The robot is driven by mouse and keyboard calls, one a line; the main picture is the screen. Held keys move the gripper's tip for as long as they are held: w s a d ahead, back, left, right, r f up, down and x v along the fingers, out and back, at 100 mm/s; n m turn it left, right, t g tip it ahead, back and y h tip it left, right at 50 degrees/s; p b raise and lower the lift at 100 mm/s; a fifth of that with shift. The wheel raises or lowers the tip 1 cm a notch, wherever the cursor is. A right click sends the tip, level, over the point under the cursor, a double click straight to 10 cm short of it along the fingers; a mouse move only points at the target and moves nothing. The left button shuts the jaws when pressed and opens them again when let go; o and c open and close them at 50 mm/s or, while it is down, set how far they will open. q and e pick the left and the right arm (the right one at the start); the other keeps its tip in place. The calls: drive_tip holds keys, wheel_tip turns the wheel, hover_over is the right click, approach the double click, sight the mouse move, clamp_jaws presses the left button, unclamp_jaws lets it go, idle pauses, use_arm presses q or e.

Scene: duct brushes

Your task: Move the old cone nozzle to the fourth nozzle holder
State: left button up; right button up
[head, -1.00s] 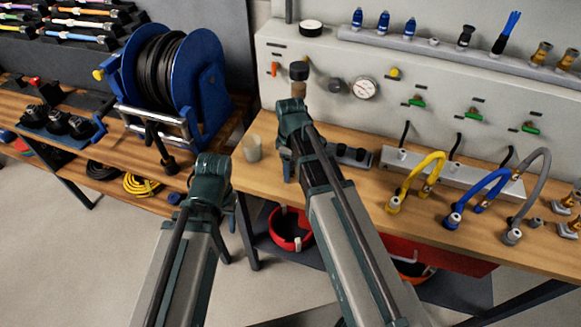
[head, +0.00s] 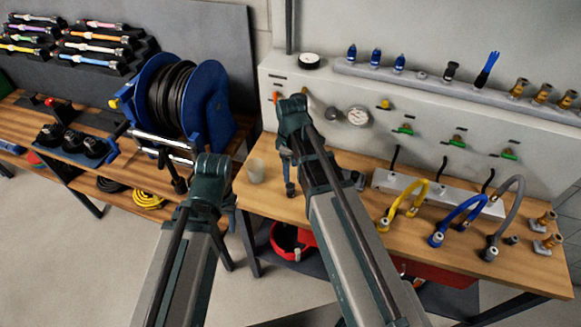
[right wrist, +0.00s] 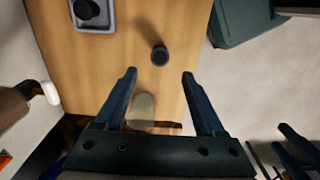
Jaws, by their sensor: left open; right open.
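A small dark cylinder (right wrist: 159,53) stands on the wooden bench in the right wrist view, just beyond my open fingertips and between their lines; it may be the old cone nozzle, but I cannot tell its shape. My right gripper (right wrist: 160,75) is open and empty; in the head view it points down over the bench (head: 290,186). My left gripper (head: 232,218) is open at the bench's left side, partly hidden by its wrist. The nozzle rail (head: 421,76) runs along the top of the panel. Its fourth place from the left shows only a low stub.
Three blue nozzles (head: 375,57), a black one (head: 451,70), a blue brush (head: 487,70) and brass nozzles (head: 541,94) stand on the rail. A translucent cup (head: 256,171) stands left of my right gripper. Curved hoses (head: 463,217) occupy the right bench.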

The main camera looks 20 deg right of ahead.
use_arm(q)
drive_tip(key=shift+r, duration=0.3)
use_arm(e)
drive_tip(key=s+a+m+h, duration=0.1)
drive_tip(key=s+a+m, duration=0.6)
drive_tip(key=s+a, duration=0.3)
drive_tip(key=s, duration=0.4)
drive_tip(key=shift+s+a+r, duration=0.2)
drive_tip(key=shift+a+r, duration=0.05)
drive_tip(key=shift+r, duration=0.1)
drive_tip(key=shift+w, duration=0.1)
